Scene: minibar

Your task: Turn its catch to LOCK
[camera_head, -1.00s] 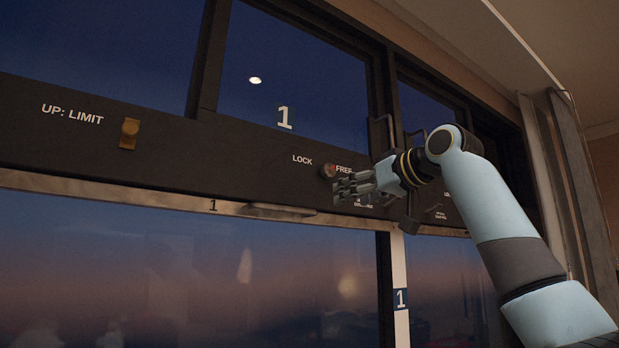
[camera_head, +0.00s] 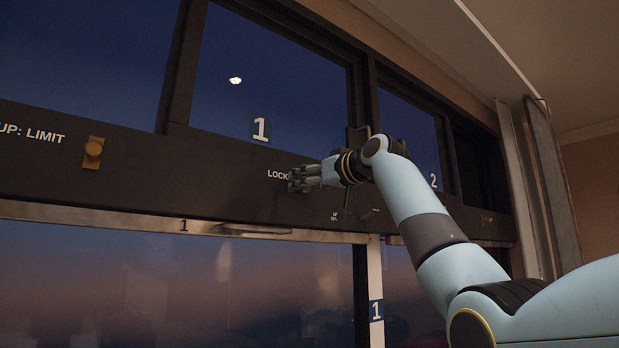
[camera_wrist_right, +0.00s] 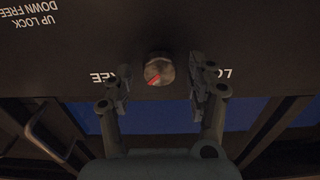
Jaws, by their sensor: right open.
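The catch is a round metal knob with a red mark (camera_wrist_right: 158,70) on the dark panel. It shows in the right wrist view between the words LOCK and FREE, which are upside down there. The red mark slants towards the FREE side. My right gripper (camera_wrist_right: 160,88) is open, with one finger on each side of the knob; I cannot tell whether they touch it. In the head view my right gripper (camera_head: 298,180) is at the panel beside the word LOCK (camera_head: 277,175) and hides the knob and the word FREE. My left gripper is not in view.
A brass catch (camera_head: 93,152) is at the left beside UP: LIMIT. A metal rail with a handle (camera_head: 255,230) runs below the panel. Dark bracket-like handles (camera_head: 358,140) stand close behind my right wrist. Windows lie above and below the panel.

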